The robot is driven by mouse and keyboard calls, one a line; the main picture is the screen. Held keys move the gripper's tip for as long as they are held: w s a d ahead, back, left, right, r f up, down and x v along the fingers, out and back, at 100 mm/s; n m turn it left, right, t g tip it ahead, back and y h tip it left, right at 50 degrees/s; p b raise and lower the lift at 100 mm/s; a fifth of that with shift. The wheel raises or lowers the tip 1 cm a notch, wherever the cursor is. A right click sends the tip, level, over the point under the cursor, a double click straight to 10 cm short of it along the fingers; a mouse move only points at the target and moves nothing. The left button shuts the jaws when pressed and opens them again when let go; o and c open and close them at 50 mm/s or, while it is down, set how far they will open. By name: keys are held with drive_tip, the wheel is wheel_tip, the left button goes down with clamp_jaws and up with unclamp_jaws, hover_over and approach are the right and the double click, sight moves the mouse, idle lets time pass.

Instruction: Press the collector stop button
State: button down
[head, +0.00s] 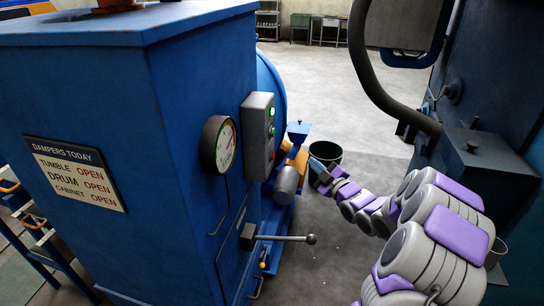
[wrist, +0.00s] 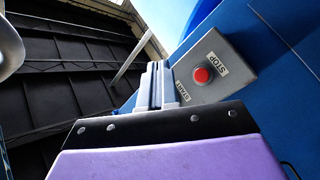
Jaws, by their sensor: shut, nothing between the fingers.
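The grey control box (head: 259,135) is on the side of the blue cabinet in the head view, with small green and red parts on its face. In the wrist view the box (wrist: 225,65) shows a red round button (wrist: 201,75) between a STOP label (wrist: 217,64) and a START label. My gripper (head: 318,169) is right of and a little below the box in the head view. In the wrist view its shut, empty fingers (wrist: 158,84) overlap the box's lower left edge and hide part of it. The fingers are beside the red button, not over it.
A round gauge (head: 218,145) is left of the box. A lever with a ball knob (head: 311,239) sticks out below. A dark bucket (head: 326,152) stands on the floor behind my gripper. A dark machine with a thick hose (head: 372,75) is at right. Open floor lies between.

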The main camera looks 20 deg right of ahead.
sight(273, 156)
drive_tip(key=w+a+b, duration=0.1)
drive_tip(key=w+a, duration=0.4)
drive_tip(key=a, duration=0.3)
drive_tip(key=shift+a, duration=0.2)
idle(1.2)
drive_tip(key=shift+d, duration=0.15)
drive_tip(key=shift+d, duration=0.25)
drive_tip(key=shift+a, duration=0.25)
